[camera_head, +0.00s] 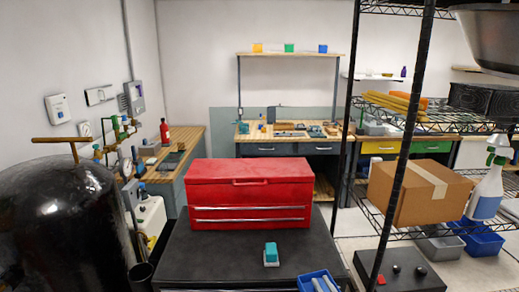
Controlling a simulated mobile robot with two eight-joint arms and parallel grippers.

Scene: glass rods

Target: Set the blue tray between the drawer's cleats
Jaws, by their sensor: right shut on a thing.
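The blue tray (303,283) is at the bottom edge of the head view, right of the middle, over the front right part of the black top. The frame cuts off its near part. Pale grey strips show within its outline; I cannot tell whether they are rods or fingers. My right gripper (325,286) is at the tray, shut on it, and is mostly cut off by the frame. I cannot tell whether the tray touches the black top. The drawer's cleats cannot be made out. My left gripper is not in view.
A red toolbox (250,195) stands on the black top (205,255). A small teal block on a pale base (271,254) sits in front of it. A wire shelf with a cardboard box (418,193) stands at right. A black tank (65,230) fills the lower left.

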